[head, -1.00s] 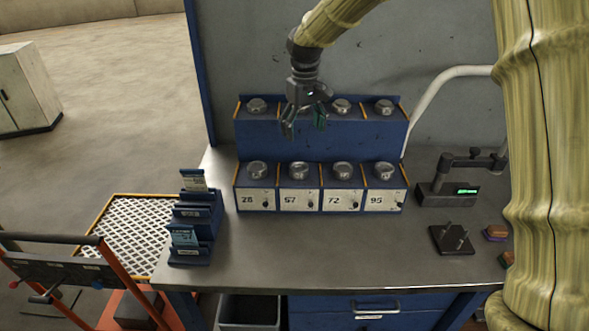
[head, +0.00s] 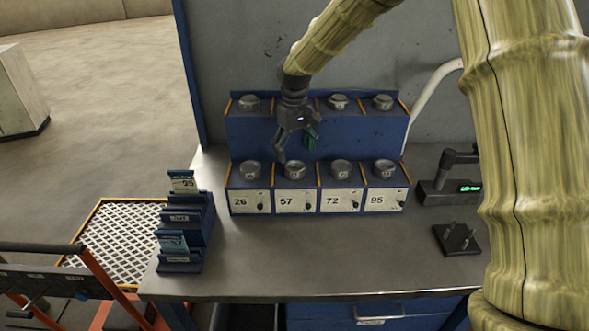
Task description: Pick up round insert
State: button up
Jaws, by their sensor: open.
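A blue two-tier rack (head: 250,135) stands on the bench and holds metal inserts. Its lower row has round-looking inserts above the labels 26 (head: 250,169), 57 (head: 294,170), 72 (head: 341,170) and 95 (head: 384,169). The upper row shows an insert at left (head: 249,102), one that looks angular (head: 338,101) and one at right (head: 383,102). The upper place second from left is hidden behind my gripper. My gripper (head: 295,149) is open and empty, pointing down in front of the upper tier, above the 57 insert. Whether it touches that insert cannot be told.
A blue card holder (head: 201,222) with cards stands on the bench's left. A device with a green display (head: 445,188) and a dark pegged plate (head: 456,238) are at right. A mesh-topped platform (head: 120,238) lies left of the bench. The front bench top (head: 320,255) is clear.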

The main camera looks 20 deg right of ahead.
aim_at(294, 167)
jog(key=shift+s+f, duration=0.15)
jog(key=shift+f, duration=0.2)
jog(key=shift+s+a+f+p, duration=0.15)
jog(key=shift+f+p, duration=0.45)
jog(key=shift+f, duration=0.6)
jog(key=shift+s+d+f+p, duration=0.1)
jog(key=shift+f+p, duration=0.45)
jog(key=shift+f, duration=0.65)
jog(key=c, duration=1.6)
jog(key=shift+c, duration=0.3)
jog(key=shift+w+r, duration=0.1)
jog(key=shift+r, duration=0.05)
